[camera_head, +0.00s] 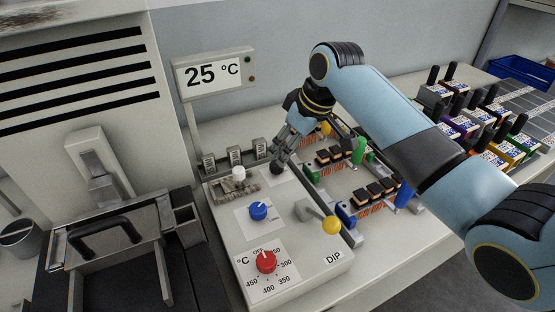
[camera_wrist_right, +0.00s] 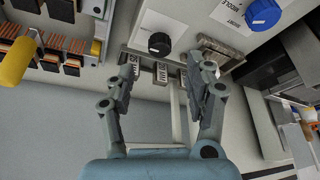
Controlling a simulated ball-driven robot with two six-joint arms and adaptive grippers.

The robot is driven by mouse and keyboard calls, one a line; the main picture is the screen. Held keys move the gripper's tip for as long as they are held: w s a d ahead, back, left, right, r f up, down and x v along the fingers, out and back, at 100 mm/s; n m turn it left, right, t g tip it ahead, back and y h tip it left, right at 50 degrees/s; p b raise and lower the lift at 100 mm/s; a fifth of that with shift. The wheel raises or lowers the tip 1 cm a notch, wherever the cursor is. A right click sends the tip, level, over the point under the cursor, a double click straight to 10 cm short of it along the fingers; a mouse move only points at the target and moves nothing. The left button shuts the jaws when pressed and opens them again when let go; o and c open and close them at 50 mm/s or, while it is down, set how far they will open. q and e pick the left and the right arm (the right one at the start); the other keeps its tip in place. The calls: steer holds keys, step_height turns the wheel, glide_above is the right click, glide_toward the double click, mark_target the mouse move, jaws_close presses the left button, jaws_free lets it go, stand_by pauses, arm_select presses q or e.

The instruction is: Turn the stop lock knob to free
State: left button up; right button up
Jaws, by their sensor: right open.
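A sloped white control box holds a black knob (camera_head: 277,167), a blue knob (camera_head: 258,211) and a red temperature dial (camera_head: 265,261). I cannot read which knob is the stop lock; the black one is nearest my right gripper. In the right wrist view the gripper (camera_wrist_right: 163,62) is open and empty, with the black knob (camera_wrist_right: 159,43) just ahead between the finger lines. The blue knob (camera_wrist_right: 263,14) is at upper right.
A lever with a yellow ball (camera_head: 332,225) juts from the box's right side. A 25 °C display (camera_head: 214,73) stands behind.

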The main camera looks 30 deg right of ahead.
mark_target(277, 167)
steer(key=x, duration=0.6)
steer(key=shift+w, duration=0.1)
steer(key=shift+w+f, duration=0.15)
steer(key=shift+f, duration=0.3)
arm_select(q)
steer(key=shift+w+f, duration=0.1)
steer(key=shift+w, duration=0.75)
steer(key=shift+s, duration=0.1)
arm_select(e)
steer(key=shift+c, duration=0.2)
steer(key=c, duration=0.4)
jaws_close()
arm_select(q)
steer(key=shift+s, duration=0.3)
